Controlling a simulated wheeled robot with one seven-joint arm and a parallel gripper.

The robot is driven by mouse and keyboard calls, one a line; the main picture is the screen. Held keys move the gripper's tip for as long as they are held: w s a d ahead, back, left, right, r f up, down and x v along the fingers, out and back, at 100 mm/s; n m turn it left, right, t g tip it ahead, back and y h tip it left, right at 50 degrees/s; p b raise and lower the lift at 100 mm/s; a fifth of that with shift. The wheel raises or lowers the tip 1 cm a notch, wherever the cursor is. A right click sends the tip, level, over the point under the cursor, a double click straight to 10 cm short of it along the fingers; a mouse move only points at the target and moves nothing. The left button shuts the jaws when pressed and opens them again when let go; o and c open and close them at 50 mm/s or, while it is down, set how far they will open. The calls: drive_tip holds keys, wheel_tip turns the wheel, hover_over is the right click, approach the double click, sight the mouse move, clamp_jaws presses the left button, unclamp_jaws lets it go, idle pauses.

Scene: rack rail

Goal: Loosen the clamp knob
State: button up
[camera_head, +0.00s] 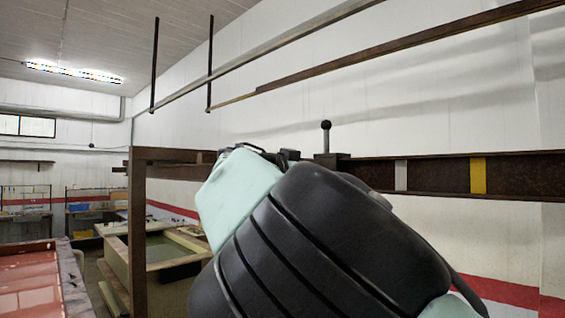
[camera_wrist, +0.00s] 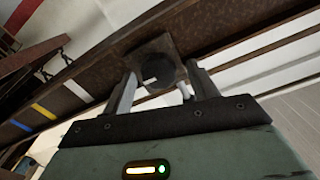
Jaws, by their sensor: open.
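In the wrist view a dark round knob (camera_wrist: 156,66) sits on a square brown clamp block (camera_wrist: 140,45) on the rust-brown rail (camera_wrist: 88,78). My gripper (camera_wrist: 161,76) is open, with one finger on each side of the knob in this view; I cannot tell whether they touch it. In the head view the rail (camera_head: 527,174) runs along the wall, and a black ball on a short stem (camera_head: 326,126) stands up from the dark block. My arm hides the knob's face and most of my gripper there.
The rail carries a yellow strip (camera_head: 478,175) and a pale grey strip (camera_head: 401,175). A brown post frame (camera_head: 138,230) stands at the left, with a tank (camera_head: 118,250) and a red-topped table (camera_head: 28,280) nearby. Overhead rails hang above.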

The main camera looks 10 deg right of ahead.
drive_tip(key=shift+w+d, duration=0.1)
drive_tip(key=shift+d, duration=0.15)
drive_tip(key=c, duration=1)
